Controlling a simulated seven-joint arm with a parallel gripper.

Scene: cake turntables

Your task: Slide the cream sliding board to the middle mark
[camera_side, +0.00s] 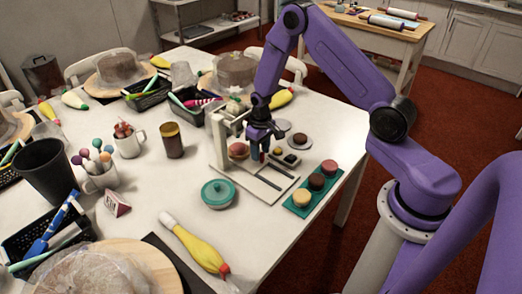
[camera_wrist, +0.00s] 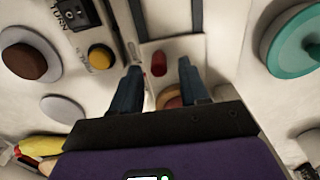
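A cream board (camera_wrist: 178,58) with a small red knob (camera_wrist: 159,63) shows between my fingers in the wrist view; I take it to be the sliding board. It lies at the end of two dark rails (camera_wrist: 195,14), which also show on the white base in the side view (camera_side: 270,183). My gripper (camera_wrist: 160,78) has its fingers apart, one on each side of the knob, with gaps showing. In the side view my gripper (camera_side: 264,156) points down in front of a cream upright frame (camera_side: 218,143). The board is mostly hidden there. I cannot make out the middle mark.
A round pinkish-brown item (camera_side: 238,150) sits in the frame. Beside the rails are a yellow button (camera_wrist: 101,56) and a dark switch box (camera_wrist: 76,12). A teal turntable (camera_side: 218,193) stands at front left, a green tray of cakes (camera_side: 301,203) at right.

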